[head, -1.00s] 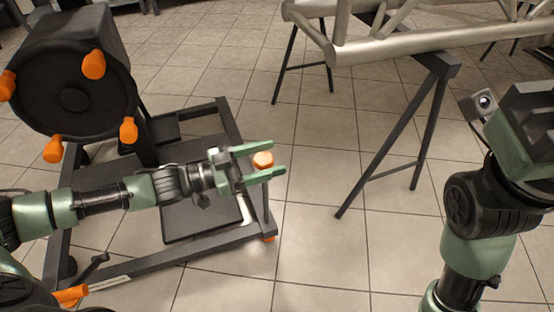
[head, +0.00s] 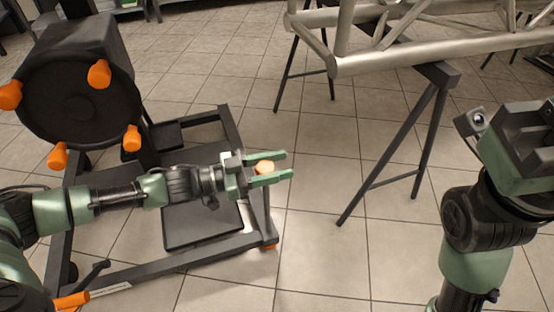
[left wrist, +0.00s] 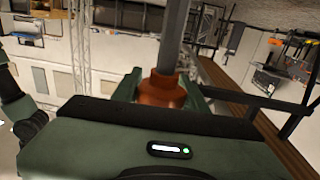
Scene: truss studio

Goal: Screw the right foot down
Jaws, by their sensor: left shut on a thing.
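My left gripper (head: 275,167) reaches over the near right corner of the dark wheeled frame (head: 213,262). Its green fingers are shut on an orange knob (head: 266,168), one on each side. In the left wrist view the orange knob (left wrist: 160,92) sits between the fingers, with a grey rod running up from it. An orange foot (head: 270,246) shows at the floor under that corner. Whether it presses on the floor cannot be told. My right gripper (head: 530,130) is at the right edge; its fingers cannot be made out.
A black round-faced unit (head: 80,105) with several orange knobs stands on the frame at left. A silver truss (head: 430,52) rests on black trestles (head: 400,150) at the back right. Tiled floor between frame and trestle is clear.

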